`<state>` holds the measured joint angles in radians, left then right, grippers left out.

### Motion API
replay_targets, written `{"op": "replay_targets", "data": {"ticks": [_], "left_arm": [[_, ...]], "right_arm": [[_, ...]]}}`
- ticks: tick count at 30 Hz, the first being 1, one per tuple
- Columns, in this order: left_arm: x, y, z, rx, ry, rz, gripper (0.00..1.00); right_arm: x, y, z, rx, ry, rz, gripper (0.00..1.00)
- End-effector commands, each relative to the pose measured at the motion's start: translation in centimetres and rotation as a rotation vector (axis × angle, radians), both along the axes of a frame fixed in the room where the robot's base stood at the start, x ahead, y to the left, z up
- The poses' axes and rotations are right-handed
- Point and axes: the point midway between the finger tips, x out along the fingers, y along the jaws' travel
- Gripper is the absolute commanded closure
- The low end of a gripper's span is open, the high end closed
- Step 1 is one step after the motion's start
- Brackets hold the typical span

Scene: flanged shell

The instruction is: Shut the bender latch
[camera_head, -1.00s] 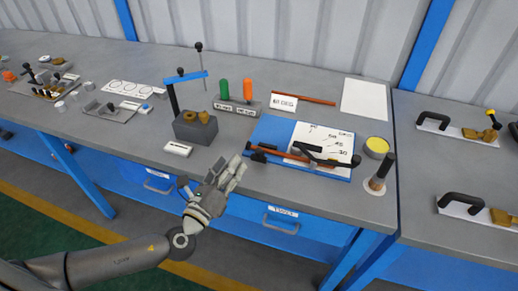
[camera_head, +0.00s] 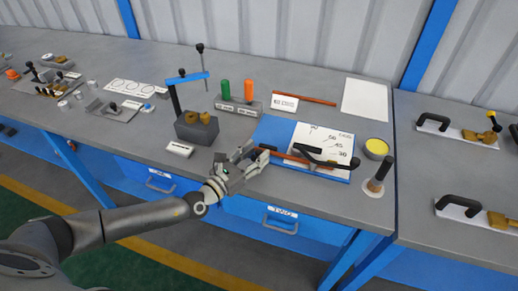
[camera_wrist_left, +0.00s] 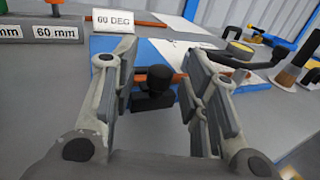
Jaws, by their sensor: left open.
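The pipe bender is a blue base plate (camera_head: 268,132) with a white angle sheet (camera_head: 325,139), a copper-coloured pipe across it and a black handle (camera_head: 320,157). A small black latch with a rounded knob shows in the left wrist view (camera_wrist_left: 156,84) at the plate's near left edge, close to the pipe. My left gripper (camera_head: 254,156) is open at that edge. In the left wrist view its fingers (camera_wrist_left: 158,72) stand on either side of the knob, with gaps visible; I cannot tell how deep the knob sits between them. My right gripper is not in view.
A grey block with rings (camera_head: 196,128) and a blue-armed post stand left of the bender. Green and orange cylinders (camera_head: 236,92) and a "60 DEG" card (camera_head: 285,103) are behind. A yellow-topped tin (camera_head: 376,148) and an upright black-handled tool (camera_head: 379,176) stand right.

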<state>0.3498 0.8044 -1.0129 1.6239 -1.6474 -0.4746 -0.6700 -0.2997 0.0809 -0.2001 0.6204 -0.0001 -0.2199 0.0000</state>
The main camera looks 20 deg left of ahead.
Motion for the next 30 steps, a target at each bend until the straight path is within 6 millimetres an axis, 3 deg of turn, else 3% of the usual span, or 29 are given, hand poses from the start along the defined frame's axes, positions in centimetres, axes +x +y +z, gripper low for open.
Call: {"op": "replay_targets", "data": {"ticks": [6, 15, 25, 30], "left_arm": [[1.5, -0.8, 0.0, 0.0, 0.001, -0.001, 0.59], [1.7, -0.8, -0.1, 0.0, 0.001, -0.001, 0.59], [1.7, -0.8, -0.1, 0.0, 0.001, 0.0, 1.0], [1.7, -0.8, -0.1, 0.0, 0.001, 0.0, 1.0]], "right_arm": [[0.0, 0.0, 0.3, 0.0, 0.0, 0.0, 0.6], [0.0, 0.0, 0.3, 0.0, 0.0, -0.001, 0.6], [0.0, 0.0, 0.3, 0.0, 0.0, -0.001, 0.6], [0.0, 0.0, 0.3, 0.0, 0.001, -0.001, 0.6]]}}
